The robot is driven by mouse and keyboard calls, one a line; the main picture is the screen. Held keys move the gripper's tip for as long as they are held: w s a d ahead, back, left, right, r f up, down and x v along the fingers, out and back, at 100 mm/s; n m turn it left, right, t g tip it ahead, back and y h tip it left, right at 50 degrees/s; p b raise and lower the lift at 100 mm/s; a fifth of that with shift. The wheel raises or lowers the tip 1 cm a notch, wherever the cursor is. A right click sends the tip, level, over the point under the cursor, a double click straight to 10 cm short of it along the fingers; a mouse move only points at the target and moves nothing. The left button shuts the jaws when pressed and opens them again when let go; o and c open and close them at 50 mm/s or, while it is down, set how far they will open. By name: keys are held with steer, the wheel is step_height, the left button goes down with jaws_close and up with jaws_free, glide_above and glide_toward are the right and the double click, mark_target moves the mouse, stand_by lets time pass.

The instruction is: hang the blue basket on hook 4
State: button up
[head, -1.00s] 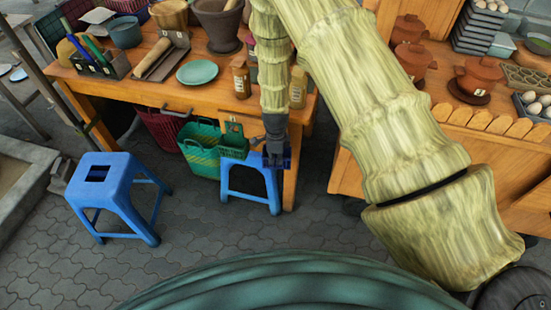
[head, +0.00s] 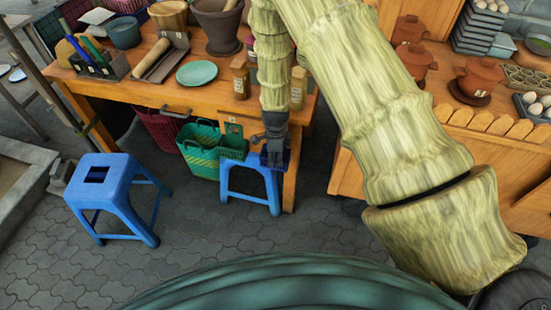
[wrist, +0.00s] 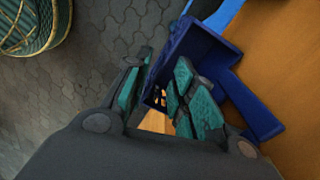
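The small dark blue basket (wrist: 195,52) sits at my gripper's fingers in the wrist view. One of its walls passes between the two fingers, and a blue arm-like part reaches right along the orange wood. My gripper (wrist: 158,95) looks shut on this wall, its right finger on the inner side. In the head view, my gripper (head: 275,148) is low in front of the wooden table's front right, with the blue basket (head: 285,158) partly hidden at its tip. A small pale label (head: 234,129) shows on the table front to the left. Hook 4 itself cannot be made out.
A green woven basket (head: 199,150) and a maroon basket (head: 160,128) hang under the table front (head: 140,95). A blue stool (head: 232,181) stands behind my gripper, another (head: 105,180) at left. Bottles (head: 241,80) stand near the table edge. The paved floor (head: 190,240) is open.

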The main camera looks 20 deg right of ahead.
step_height(320, 180, up, 11)
stand_by(0.5)
steer(key=s+d+f+n+h, duration=0.1)
steer(key=s+d+f+n, duration=0.3)
steer(key=s+f, duration=0.55)
steer(key=s+a+f+n, duration=0.1)
steer(key=s+f+n, duration=0.1)
steer(key=s+n, duration=0.4)
steer(key=s+a+f+n, duration=0.1)
steer(key=s+f+n, duration=0.2)
steer(key=s, duration=1)
steer(key=s+a+f+n+y, duration=0.1)
steer(key=s+f+n, duration=0.1)
steer(key=s+n, duration=0.7)
steer(key=shift+s+a+f, duration=0.2)
steer(key=shift+s+f, duration=0.15)
steer(key=shift+s, duration=0.15)
stand_by(0.6)
